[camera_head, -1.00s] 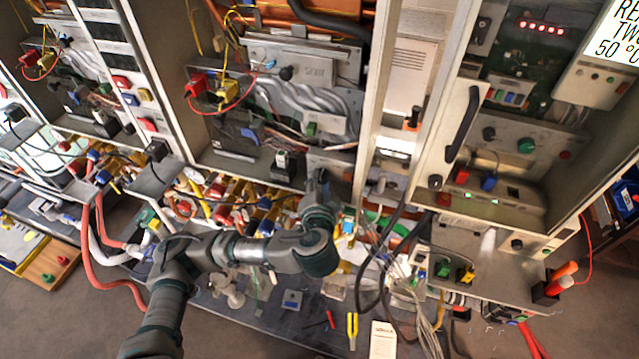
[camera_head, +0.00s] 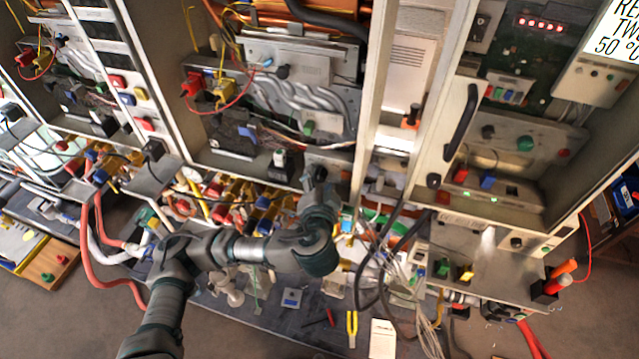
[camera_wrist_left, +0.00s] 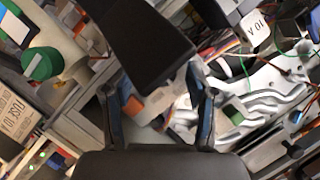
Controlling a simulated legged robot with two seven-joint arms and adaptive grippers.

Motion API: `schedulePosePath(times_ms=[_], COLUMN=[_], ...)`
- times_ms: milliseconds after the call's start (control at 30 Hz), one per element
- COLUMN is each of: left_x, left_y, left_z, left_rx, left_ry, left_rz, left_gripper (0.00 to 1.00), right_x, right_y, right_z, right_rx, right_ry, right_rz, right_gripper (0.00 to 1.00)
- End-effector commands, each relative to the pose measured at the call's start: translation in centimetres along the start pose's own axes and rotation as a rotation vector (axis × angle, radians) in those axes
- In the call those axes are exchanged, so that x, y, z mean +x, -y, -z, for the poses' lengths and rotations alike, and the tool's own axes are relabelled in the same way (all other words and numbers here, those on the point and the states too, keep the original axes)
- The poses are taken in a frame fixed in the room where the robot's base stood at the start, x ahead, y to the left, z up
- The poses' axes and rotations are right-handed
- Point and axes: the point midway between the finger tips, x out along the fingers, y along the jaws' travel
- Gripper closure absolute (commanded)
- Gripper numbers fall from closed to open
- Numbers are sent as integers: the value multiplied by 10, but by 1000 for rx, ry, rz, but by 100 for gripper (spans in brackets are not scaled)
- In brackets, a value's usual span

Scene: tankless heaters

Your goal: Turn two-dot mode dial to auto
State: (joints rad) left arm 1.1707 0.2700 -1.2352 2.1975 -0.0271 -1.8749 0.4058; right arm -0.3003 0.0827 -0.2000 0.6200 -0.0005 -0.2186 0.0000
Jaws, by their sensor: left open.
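I cannot make out which dial carries two dots. A dark round knob (camera_head: 282,72) sits on the grey panel of the middle heater. A green knob (camera_head: 525,144) and a dark knob (camera_head: 488,132) sit on the plate inside the right heater. My left gripper (camera_head: 317,176) is at the lower right of the middle heater, apart from these knobs. In the left wrist view its open jaws (camera_wrist_left: 157,108) hold nothing. A green dial (camera_wrist_left: 42,63) shows to their left, and a small dark knob (camera_wrist_left: 293,150) to the far right. My right gripper is not in view.
A large dark block (camera_wrist_left: 135,40) fills the space beyond the jaws in the left wrist view. Black cables (camera_head: 365,270) hang right of my left arm. A black door handle (camera_head: 462,122) stands out at the right heater. Tools lie on the dark lower surface (camera_head: 270,320).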

Motion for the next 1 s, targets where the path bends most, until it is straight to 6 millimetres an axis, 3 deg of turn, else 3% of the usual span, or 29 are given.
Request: schedulePosePath(times_ms=[533, 1000], left_x=[-60, -70], left_y=[-6, -1], left_z=[4, 0], left_rx=[-4, -1], left_ry=[-13, 1], left_rz=[-12, 1], left_gripper=[42, 42], right_x=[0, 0], right_y=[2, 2], right_z=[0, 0], right_rx=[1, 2], right_ry=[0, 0], right_rz=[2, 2], right_gripper=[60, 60])
